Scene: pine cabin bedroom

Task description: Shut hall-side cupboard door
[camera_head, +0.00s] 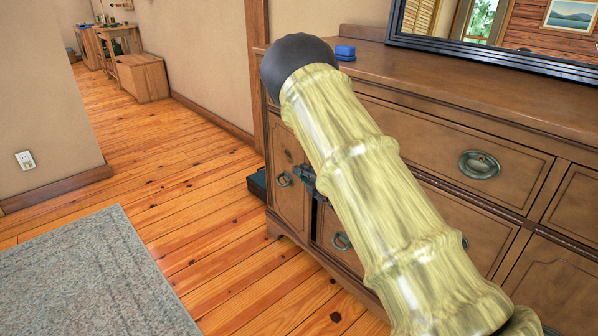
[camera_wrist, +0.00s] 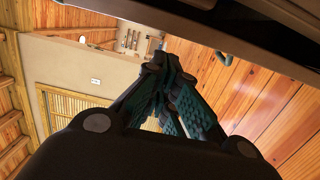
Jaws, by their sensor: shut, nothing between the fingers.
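The hall-side cupboard door (camera_head: 291,202) is the narrow wooden panel at the left end of the dresser, with a ring handle (camera_head: 284,180). A dark gap shows along its right edge, so it looks slightly ajar; my arm hides part of it. My gripper (camera_head: 308,178) shows small and dark at the door's right edge, partly behind my arm; I cannot tell if it touches. In the wrist view its ridged fingers (camera_wrist: 158,64) are closed together and empty.
Open plank floor (camera_head: 180,215) and a grey rug (camera_head: 85,275) lie left.

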